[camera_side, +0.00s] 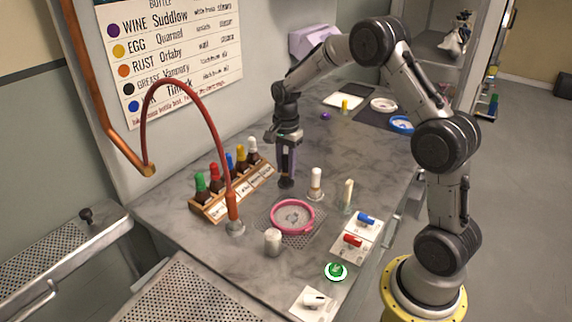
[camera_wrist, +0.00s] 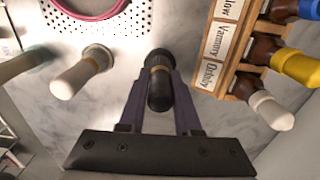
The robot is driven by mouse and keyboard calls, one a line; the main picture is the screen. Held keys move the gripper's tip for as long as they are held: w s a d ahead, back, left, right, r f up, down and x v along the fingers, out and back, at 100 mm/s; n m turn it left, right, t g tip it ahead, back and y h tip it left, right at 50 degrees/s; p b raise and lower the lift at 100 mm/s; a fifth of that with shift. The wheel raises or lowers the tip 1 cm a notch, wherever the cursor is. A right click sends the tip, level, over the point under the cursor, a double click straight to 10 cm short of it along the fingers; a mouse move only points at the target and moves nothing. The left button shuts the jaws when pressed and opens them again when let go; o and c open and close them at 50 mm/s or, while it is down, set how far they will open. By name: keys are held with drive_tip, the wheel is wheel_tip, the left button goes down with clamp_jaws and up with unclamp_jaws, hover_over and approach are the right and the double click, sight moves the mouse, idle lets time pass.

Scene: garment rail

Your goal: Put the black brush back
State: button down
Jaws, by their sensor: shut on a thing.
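My gripper (camera_side: 287,170) points down over the counter, between the bottle rack and the white-handled brush. It is shut on the black brush (camera_wrist: 160,92), as the wrist view shows, with a dark finger on each side of the handle. The brush has a brownish band, and its far end meets a dark round shape that may be its bristles or a holder; I cannot tell which. In the side view the brush is mostly hidden by the fingers, and its dark lower end (camera_side: 286,183) shows close to the counter. I cannot tell whether it touches.
A wooden rack (camera_side: 236,194) of bottles with coloured caps stands left of my gripper. A white-handled brush (camera_side: 316,180) stands upright at right, with a pale stick (camera_side: 347,192) beyond. A pink ring (camera_side: 292,216) lies on perforated metal in front. A red hose (camera_side: 190,92) arches at left.

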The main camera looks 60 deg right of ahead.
drive_tip(key=shift+f, duration=0.2)
idle(0.5)
drive_tip(key=shift+c, duration=1)
unclamp_jaws()
drive_tip(key=shift+r, duration=3.75)
